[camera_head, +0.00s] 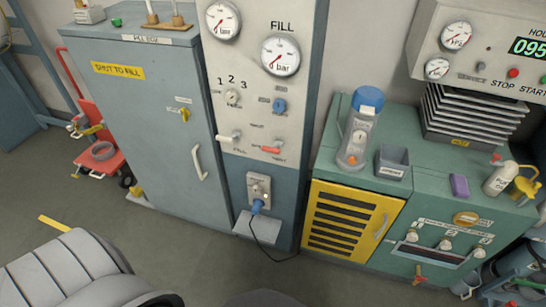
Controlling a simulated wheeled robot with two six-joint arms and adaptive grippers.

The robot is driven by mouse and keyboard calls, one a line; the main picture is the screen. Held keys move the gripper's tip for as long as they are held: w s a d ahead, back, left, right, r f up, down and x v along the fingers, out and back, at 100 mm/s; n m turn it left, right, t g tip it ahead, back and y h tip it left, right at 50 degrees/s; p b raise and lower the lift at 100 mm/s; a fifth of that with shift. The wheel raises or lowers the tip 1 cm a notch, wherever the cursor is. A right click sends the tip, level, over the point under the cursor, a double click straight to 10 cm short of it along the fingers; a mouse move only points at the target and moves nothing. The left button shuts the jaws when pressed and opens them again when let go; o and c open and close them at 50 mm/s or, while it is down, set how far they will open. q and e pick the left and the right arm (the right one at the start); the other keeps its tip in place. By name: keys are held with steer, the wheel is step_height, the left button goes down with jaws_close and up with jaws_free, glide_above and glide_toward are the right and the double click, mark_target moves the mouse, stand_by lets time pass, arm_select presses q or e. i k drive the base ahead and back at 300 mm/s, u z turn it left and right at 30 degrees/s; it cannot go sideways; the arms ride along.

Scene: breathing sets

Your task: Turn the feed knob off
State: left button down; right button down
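Several knobs show in the head view, but their small labels are too blurred to tell which is the feed knob. A blue knob (280,106) sits on the pale FILL panel (262,125), right of a light selector knob (231,98) marked 1, 2, 3. Below them are a white lever (230,138) and a red lever (271,149). A yellow knob (184,115) is on the grey cabinet door (155,135). An orange knob (466,218) is on the green bench front at the right. Neither gripper is in view.
A clear cylinder with a blue cap (368,99), a grey bin (392,163) and a purple block (459,185) stand on the green bench. A blue plug with a cable (257,206) hangs low on the panel. Grey floor (215,267) lies in front.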

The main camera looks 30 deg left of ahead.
mark_target(231, 97)
steer(key=u, duration=2.7)
steer(key=i, duration=0.6)
steer(key=z, duration=2.85)
